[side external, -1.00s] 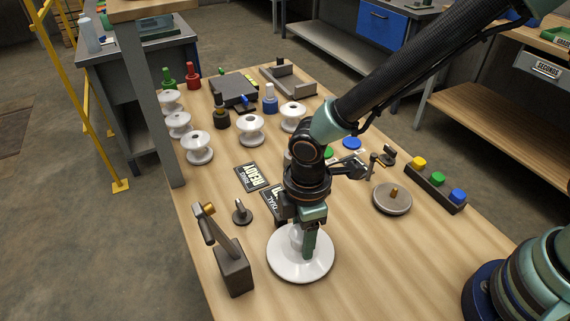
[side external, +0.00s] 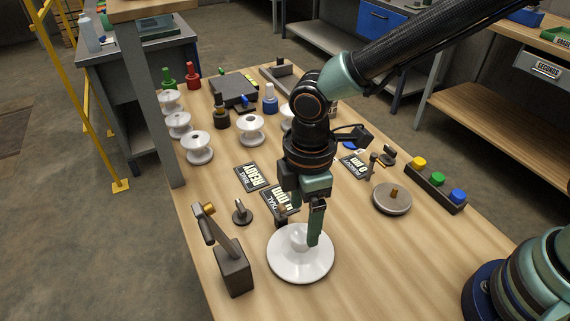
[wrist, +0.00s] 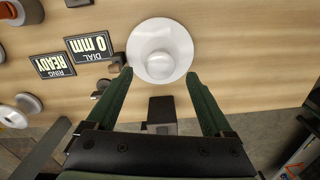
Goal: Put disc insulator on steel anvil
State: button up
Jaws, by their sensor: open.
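The white disc insulator (side external: 300,262), a wide round plate with a raised dome, lies flat on the wooden table near the front. It also shows in the wrist view (wrist: 160,45) beyond my fingertips. My gripper (side external: 300,224) is open and empty above the disc, its near finger overlapping the dome in the side view. In the wrist view my gripper (wrist: 158,76) has its fingers spread either side of the disc's lower edge. I cannot tell which metal piece is the steel anvil; a dark steel block (side external: 233,272) with a tilted arm stands left of the disc.
A round grey metal base with a brass pin (side external: 392,200) sits to the right. Several white spool insulators (side external: 197,148) stand at the left and back. A dark flat block (side external: 233,91) lies farther back. A rack with coloured buttons (side external: 435,187) edges the right side.

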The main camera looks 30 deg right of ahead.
aim_at(303, 232)
jog(key=w+d+r+m+t+y, duration=0.1)
jog(key=w+d+r+m+t, duration=0.2)
jog(key=d+r+m, duration=0.8)
jog(key=s+d+r+m+t, duration=0.1)
jog(key=s+d+r+m, duration=0.1)
jog(key=d, duration=0.5)
jog(key=s+d+r+m+t+h, duration=0.1)
jog(key=d+r+m, duration=0.1)
jog(key=d, duration=0.6)
jog(key=shift+s+m+t, duration=0.3)
jog(key=shift+s+m, duration=0.05)
jog(key=shift+m, duration=0.05)
